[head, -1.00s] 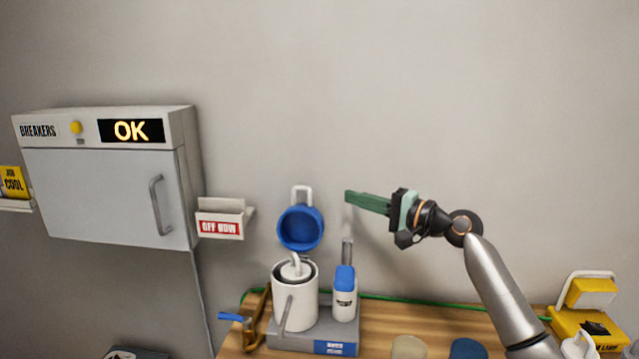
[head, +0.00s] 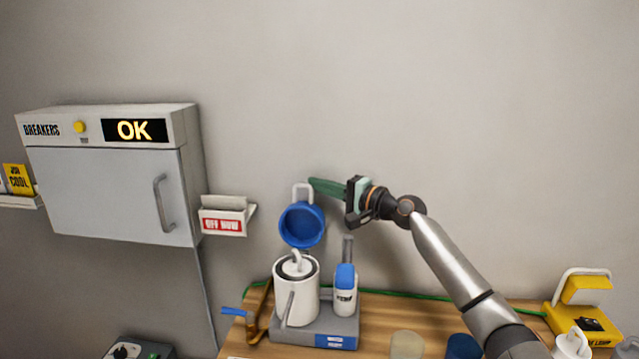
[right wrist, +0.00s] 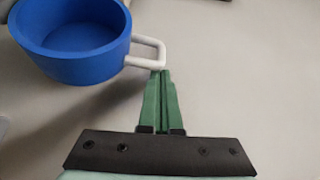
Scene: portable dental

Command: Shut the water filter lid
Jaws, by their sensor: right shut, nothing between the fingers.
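The water filter is a white cylindrical canister (head: 297,300) on a grey base. Its blue round lid (head: 302,224) stands open above the canister, hollow side facing me, with a white loop handle (head: 303,190) at its top. The lid (right wrist: 75,45) and the handle (right wrist: 150,52) also show in the right wrist view. My right gripper (head: 312,185) is shut and empty, its green fingers beside the handle. In the wrist view the fingertips (right wrist: 160,73) are at the handle's lower edge; I cannot tell whether they touch. My left gripper is not in view.
A small bottle with a blue cap (head: 345,290) stands right of the canister. A blue-handled tap (head: 236,312) is at left. A breaker cabinet (head: 105,190) and a sign shelf (head: 225,220) are on the wall. A yellow lamp (head: 585,315) stands far right.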

